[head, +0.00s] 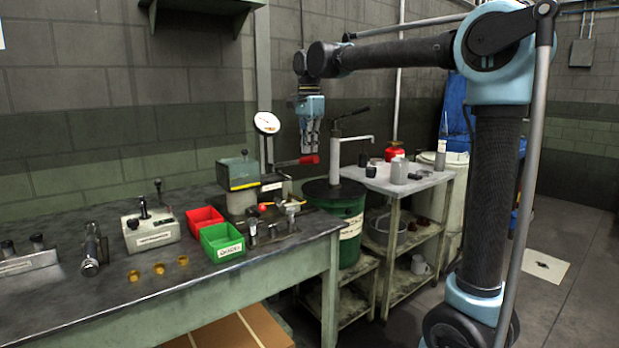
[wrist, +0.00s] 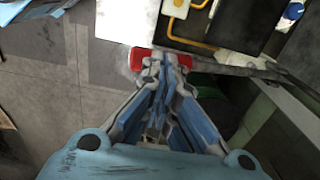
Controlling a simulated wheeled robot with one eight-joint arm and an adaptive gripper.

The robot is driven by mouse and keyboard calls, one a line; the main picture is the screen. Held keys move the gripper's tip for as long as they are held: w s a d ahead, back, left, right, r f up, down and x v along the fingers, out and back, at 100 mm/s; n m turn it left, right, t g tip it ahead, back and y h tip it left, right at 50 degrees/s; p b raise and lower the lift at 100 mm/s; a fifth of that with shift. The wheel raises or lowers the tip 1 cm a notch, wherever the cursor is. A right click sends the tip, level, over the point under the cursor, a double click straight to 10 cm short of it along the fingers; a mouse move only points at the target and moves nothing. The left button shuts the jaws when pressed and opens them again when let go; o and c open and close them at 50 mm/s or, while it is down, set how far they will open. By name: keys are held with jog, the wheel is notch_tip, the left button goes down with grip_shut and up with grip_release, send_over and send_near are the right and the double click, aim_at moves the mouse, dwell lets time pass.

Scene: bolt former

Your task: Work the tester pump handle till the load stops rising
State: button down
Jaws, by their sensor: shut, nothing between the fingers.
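The tester (head: 238,172) is a green-topped block on the bench with a round white dial gauge (head: 267,122) on a post behind it. The gauge reading is too small to tell. Its pump handle, a dark lever with a red grip (head: 309,160), sticks out to the right, nearly level. My gripper (head: 309,149) points down, shut and empty, with its fingertips right above the red grip. In the wrist view the red grip (wrist: 137,60) shows on both sides of my gripper's fingertips (wrist: 166,60); I cannot tell whether they touch it.
A red bin (head: 204,219) and a green bin (head: 222,241) sit on the bench in front of the tester. A green drum (head: 347,225) with a pump stands right of the bench. A shelf cart (head: 431,181) holding bottles is beyond it. Floor shows at the right.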

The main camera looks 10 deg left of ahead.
notch_tip(320, 180, down, 10)
jog(key=shift+f, duration=0.2)
dwell(1.6)
jog(key=shift+d+r, duration=0.1)
jog(key=shift+r, duration=0.05)
jog(key=shift+w+r, duration=0.15)
jog(key=shift+r, duration=5.35)
jog(key=shift+s+f, duration=0.1)
jog(key=shift+s, duration=0.2)
